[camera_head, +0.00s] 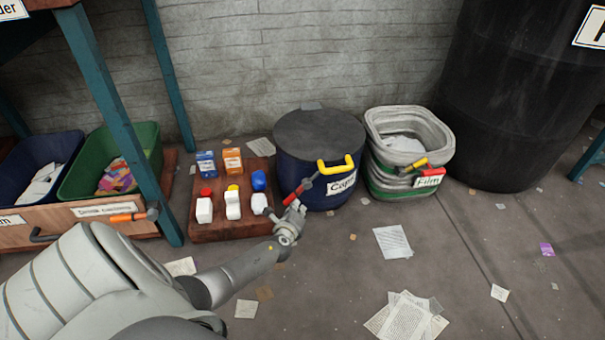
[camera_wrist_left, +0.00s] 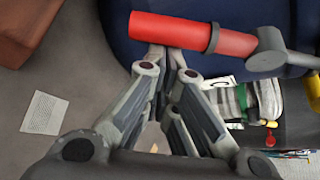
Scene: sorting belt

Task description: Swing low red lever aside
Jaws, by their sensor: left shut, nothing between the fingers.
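The low red lever (camera_head: 298,191) sticks out from the front left of the dark blue bin labelled "Caps" (camera_head: 313,195). In the left wrist view the red lever (camera_wrist_left: 190,33) lies across the top, with a dark collar and a grey joint at its right end. My left gripper (camera_head: 297,207) is at the lever's free end, low in front of the bin. In the left wrist view its fingers (camera_wrist_left: 172,55) are shut with nothing between them, and the tips meet at the lever's lower edge. I cannot tell whether they touch it. My right gripper is not in view.
A yellow handle (camera_head: 337,166) stands on the bin above the lever. A wooden pallet (camera_head: 226,230) with bottles and boxes is to the left. A grey-and-green bin labelled "Film" (camera_head: 391,186) stands right. Loose papers (camera_head: 393,242) lie on otherwise open floor.

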